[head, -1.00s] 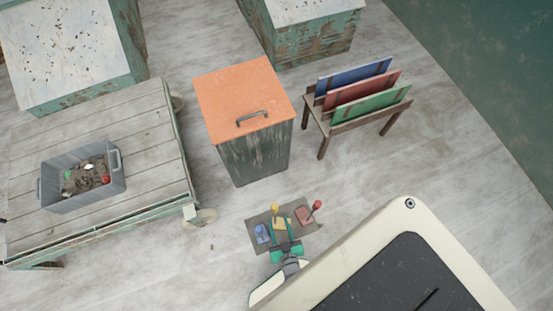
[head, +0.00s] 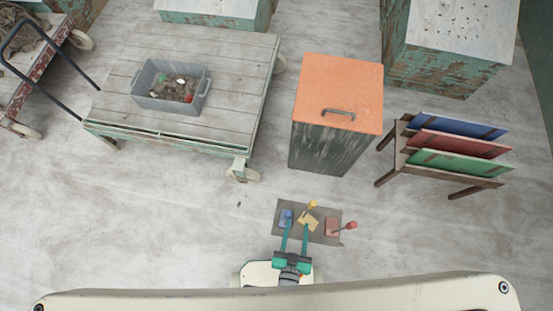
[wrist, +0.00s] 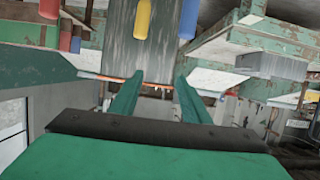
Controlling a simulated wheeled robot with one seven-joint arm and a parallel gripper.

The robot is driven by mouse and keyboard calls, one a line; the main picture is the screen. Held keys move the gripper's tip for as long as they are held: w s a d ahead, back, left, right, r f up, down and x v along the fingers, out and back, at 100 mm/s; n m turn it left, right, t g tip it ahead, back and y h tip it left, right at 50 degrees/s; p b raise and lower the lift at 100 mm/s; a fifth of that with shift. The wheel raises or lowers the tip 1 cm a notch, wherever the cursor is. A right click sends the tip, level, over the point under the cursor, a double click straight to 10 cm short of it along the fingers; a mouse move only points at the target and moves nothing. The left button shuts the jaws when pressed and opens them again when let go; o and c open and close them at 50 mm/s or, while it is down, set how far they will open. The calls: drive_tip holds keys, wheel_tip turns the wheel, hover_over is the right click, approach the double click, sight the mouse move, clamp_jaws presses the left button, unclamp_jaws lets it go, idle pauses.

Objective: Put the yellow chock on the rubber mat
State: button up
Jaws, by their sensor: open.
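The yellow chock (head: 308,222), with a yellow knob, sits over the middle of the dark rubber mat (head: 320,210) on the floor and appears to rest on it. My gripper (head: 297,224) is open, its two green fingers reaching over the mat's near side toward the yellow chock. Nothing shows between the fingers. In the wrist view, which looks upside down, the yellow knob (wrist: 143,20) is ahead of the open fingers (wrist: 157,82) and apart from them. The chock's body is out of that view.
A blue chock (head: 286,217) is left of the yellow one, close to a finger. A red chock (head: 333,227) is on the right. Behind stand an orange-lidded bin (head: 340,90), a rack of coloured boards (head: 450,150) and a cart (head: 230,85) with a grey tub (head: 150,100).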

drive_tip(key=a+r+n+y, duration=0.1)
drive_tip(key=a+r, duration=0.3)
drive_tip(key=r, duration=1)
drive_tip(key=a+r+n+t+y, duration=0.1)
drive_tip(key=a+r+y, duration=0.1)
drive_tip(key=r, duration=1.2)
drive_tip(key=shift+s+a+n+t, duration=0.25)
drive_tip(key=shift+a+n+t, duration=0.05)
drive_tip(key=shift+a, duration=0.6)
drive_tip(key=shift+r, duration=0.1)
drive_tip(key=c, duration=0.3)
drive_tip(key=shift+w, duration=0.1)
